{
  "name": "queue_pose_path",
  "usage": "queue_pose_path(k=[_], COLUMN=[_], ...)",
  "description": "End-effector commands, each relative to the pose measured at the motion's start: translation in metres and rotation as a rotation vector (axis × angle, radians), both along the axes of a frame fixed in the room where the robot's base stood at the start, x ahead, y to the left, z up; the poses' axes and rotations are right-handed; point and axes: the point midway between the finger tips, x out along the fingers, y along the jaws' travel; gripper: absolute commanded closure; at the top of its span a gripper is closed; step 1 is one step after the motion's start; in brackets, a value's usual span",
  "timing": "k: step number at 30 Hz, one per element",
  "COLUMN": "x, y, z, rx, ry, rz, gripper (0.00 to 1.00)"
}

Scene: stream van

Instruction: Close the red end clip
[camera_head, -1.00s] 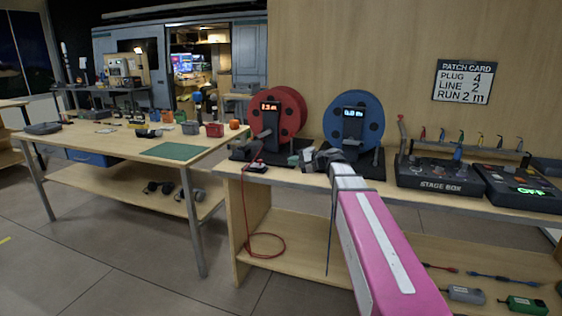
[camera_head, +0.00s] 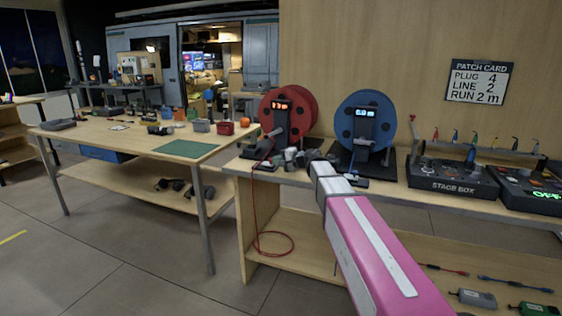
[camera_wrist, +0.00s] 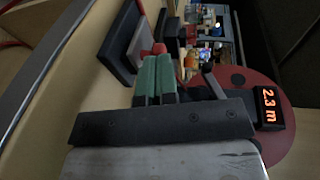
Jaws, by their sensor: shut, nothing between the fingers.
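The red reel (camera_head: 300,104) stands on the bench with a lit display, which reads 2.3 m in the wrist view (camera_wrist: 269,107). A small clip block (camera_head: 264,164) sits at the bench's front edge, left of my gripper. In the wrist view its red part (camera_wrist: 157,48) shows just beyond my fingertips, beside a grey and dark base. My gripper (camera_head: 291,155) is shut and empty, low in front of the red reel. Its green fingers (camera_wrist: 155,70) are together in the wrist view. They partly hide the clip, and I cannot tell whether they touch it.
The blue reel (camera_head: 363,124) stands right of the red one, with the stage box (camera_head: 452,182) further right. A red cable (camera_head: 257,205) hangs off the bench front into a loop on the lower shelf. A table with a green mat (camera_head: 186,148) stands to the left.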

Motion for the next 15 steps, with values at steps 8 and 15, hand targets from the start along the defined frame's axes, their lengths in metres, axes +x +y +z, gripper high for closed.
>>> queue_pose_path(k=[8, 15], x=[0.000, 0.010], y=[0.000, 0.025], z=[0.000, 0.000], rx=[0.000, 0.000], ry=[0.000, 0.000], rz=[0.000, 0.003], gripper=[1.00, 1.00])
